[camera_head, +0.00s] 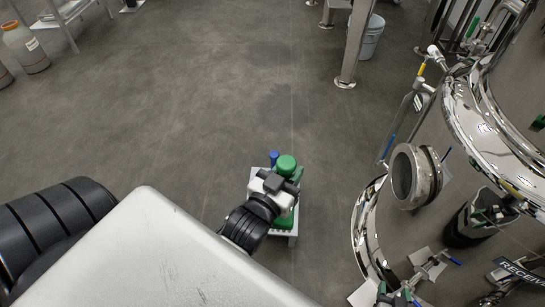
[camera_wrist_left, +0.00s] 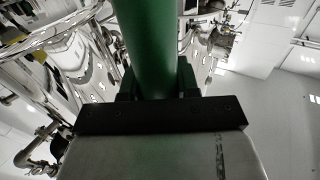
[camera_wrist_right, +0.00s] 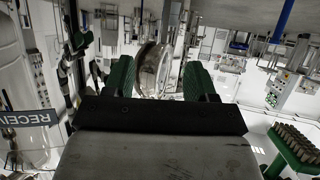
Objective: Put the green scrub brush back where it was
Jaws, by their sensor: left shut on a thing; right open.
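The green scrub brush (camera_head: 287,164) shows its rounded green top in the head view, at my left gripper (camera_head: 281,184). My left gripper is shut on its thick green handle, which also shows between the fingers in the left wrist view (camera_wrist_left: 152,45). More green shows below the gripper, over a small pale stand (camera_head: 257,178). The gripper and arm hide much of the brush and stand; I cannot tell whether they touch. My right gripper (camera_head: 394,294) is at the bottom of the head view. Its fingers are apart and empty in the right wrist view (camera_wrist_right: 160,82).
A blue upright piece (camera_head: 274,158) stands beside the brush. Shiny steel tanks with a round port (camera_head: 413,176) fill the right side. A dark bin (camera_head: 470,225) is among them. A steel post (camera_head: 356,45) and a bucket (camera_head: 371,38) stand farther back.

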